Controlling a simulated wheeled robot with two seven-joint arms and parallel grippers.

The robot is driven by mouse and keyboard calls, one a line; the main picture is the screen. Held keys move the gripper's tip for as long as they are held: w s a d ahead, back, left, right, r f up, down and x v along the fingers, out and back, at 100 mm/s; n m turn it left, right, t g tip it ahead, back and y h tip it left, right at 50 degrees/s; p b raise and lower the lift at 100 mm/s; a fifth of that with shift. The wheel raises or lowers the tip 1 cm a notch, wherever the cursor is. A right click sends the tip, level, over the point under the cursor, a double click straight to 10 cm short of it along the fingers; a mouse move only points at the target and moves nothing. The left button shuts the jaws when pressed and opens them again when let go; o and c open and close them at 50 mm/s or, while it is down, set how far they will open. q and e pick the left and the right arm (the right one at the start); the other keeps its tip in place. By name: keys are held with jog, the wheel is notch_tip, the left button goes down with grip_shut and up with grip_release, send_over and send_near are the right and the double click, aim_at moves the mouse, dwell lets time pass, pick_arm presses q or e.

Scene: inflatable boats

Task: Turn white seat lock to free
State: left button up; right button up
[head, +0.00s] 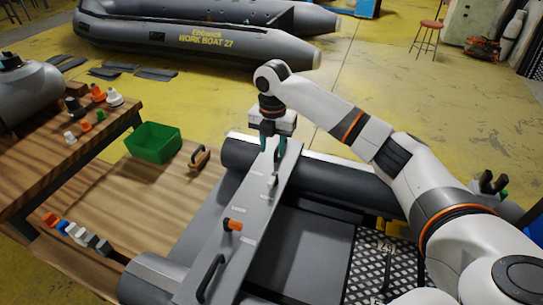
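A grey seat board (258,205) lies across a grey inflatable boat. A small whitish lock (271,182) stands on the board, with a pale label beside it. An orange lock (233,225) with a dark base is nearer along the board. My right gripper (272,150) is over the far end of the board, beyond the whitish lock. Its two teal fingers are apart with a gap between them, and I see nothing held. It looks clear of the whitish lock, though the height is hard to judge. My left gripper is not in view.
A black handle (210,278) stands at the board's near end. A green bin (153,142) and a wooden-handled tool (200,157) are on the wooden table to the left. Several coloured caps stand on the wooden surfaces. Another boat (200,35) lies on the yellow floor behind.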

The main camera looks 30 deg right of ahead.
send_over(272, 178)
jog(key=f, duration=0.5)
jog(key=shift+s+p, duration=0.2)
jog(key=shift+p, duration=0.15)
jog(key=f, duration=0.6)
jog(key=shift+w+f, duration=0.2)
jog(key=shift+f, duration=0.15)
pick_arm(q)
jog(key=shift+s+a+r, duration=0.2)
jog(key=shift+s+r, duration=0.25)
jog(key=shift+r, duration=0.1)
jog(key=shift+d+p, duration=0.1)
jog(key=shift+p, duration=0.2)
pick_arm(e)
grip_shut()
